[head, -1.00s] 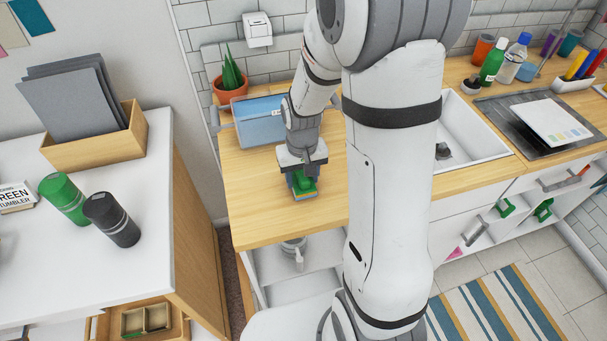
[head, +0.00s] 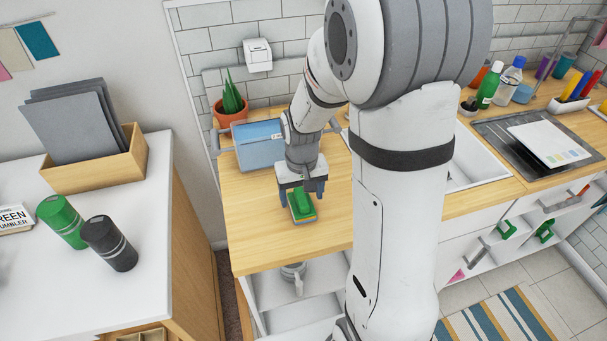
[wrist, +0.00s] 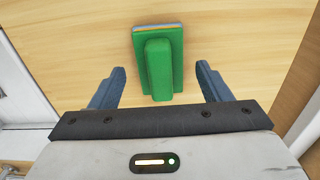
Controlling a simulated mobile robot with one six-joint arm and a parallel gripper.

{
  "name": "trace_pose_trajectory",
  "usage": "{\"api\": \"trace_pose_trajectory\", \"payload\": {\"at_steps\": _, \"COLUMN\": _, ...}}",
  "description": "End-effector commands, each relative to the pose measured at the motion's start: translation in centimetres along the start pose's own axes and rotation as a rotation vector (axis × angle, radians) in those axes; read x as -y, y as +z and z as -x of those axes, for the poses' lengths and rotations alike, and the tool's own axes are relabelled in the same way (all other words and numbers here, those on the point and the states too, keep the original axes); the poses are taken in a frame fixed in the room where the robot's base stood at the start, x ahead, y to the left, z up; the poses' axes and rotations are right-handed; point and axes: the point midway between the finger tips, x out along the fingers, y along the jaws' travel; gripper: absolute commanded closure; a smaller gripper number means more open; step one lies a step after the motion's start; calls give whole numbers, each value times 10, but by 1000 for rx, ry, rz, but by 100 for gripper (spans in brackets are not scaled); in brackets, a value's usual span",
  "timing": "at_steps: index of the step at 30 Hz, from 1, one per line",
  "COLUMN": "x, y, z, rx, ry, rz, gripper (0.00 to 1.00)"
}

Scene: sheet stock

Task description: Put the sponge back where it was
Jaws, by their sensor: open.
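A green block with a raised grip, which looks like the sponge (head: 302,204), lies on the wooden counter (head: 255,233) with a thin orange and blue edge under the green. In the wrist view the sponge (wrist: 158,65) lies between and beyond my fingertips, with a gap on both sides. My gripper (head: 303,191) is open just above and behind the sponge, pointing down. Its two blue-grey fingers also show in the wrist view (wrist: 161,78), and neither touches the sponge there.
The sink (head: 477,165) is to the right, partly hidden by my arm. The counter in front of the sponge is clear. A white cabinet (head: 130,190) stands at left, across a gap.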

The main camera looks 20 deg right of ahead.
Motion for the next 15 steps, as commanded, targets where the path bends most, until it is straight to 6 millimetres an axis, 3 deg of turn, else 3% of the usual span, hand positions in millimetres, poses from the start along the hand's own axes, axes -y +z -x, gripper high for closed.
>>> {"api": "trace_pose_trajectory", "payload": {"at_steps": 9, "x": 0, "y": -1, "z": 69, "rx": -5, "ry": 0, "rz": 1, "gripper": 29}}
{"api": "trace_pose_trajectory", "payload": {"at_steps": 15, "x": 0, "y": 0, "z": 92, "rx": -1, "ry": 0, "rz": 1, "gripper": 29}}
